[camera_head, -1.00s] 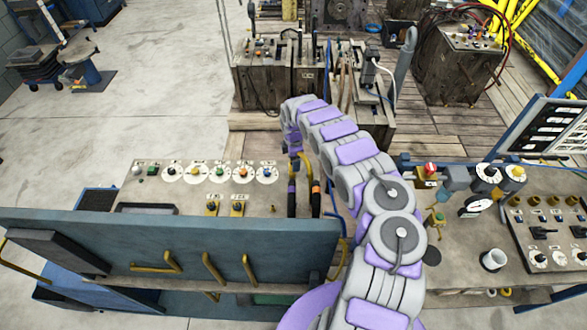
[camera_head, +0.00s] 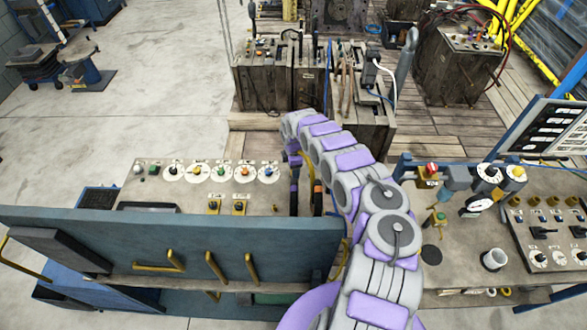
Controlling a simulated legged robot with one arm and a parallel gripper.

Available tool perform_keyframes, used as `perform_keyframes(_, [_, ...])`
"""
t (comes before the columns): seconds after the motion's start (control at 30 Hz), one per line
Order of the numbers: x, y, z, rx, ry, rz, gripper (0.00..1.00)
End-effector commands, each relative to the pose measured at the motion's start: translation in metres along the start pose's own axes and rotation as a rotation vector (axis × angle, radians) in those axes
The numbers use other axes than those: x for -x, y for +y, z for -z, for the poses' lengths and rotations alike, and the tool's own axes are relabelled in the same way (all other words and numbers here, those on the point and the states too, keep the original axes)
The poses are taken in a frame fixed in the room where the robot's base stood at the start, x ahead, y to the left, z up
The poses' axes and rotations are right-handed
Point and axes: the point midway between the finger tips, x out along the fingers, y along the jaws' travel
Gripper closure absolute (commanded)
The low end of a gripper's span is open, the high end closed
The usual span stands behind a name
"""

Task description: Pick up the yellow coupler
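My arm rises from the bottom of the picture, bends over at a segmented purple-and-grey elbow and points down over the console. My gripper (camera_head: 294,165) is small and partly merged with dark upright parts at the arm's end. I cannot make out its fingers or anything held. Beside it, a thin curved yellow piece (camera_head: 308,166) and a black upright part with an orange collar (camera_head: 318,195) stand close together. I cannot tell which yellow thing is the coupler. A small yellow-green fitting (camera_head: 440,218) stands on the right-hand bench.
A console (camera_head: 150,190) with several round dials is left of the gripper. A blue-grey panel (camera_head: 170,245) with brass handles stands in front. The right bench (camera_head: 455,260) holds a gauge, a white cup (camera_head: 493,260) and switches. Wooden machine boxes (camera_head: 280,75) stand behind. Open floor lies left.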

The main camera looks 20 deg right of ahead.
Motion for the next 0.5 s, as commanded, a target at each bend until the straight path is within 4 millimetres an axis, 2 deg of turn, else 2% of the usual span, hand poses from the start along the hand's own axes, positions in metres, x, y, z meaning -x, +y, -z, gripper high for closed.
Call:
perform_keyframes(0.07, [-0.0003,0.0001,-0.0012,-0.001,0.001,0.0,0.46])
perform_keyframes(0.5, [-0.0004,0.0007,-0.0027,-0.001,0.002,0.0,0.88])
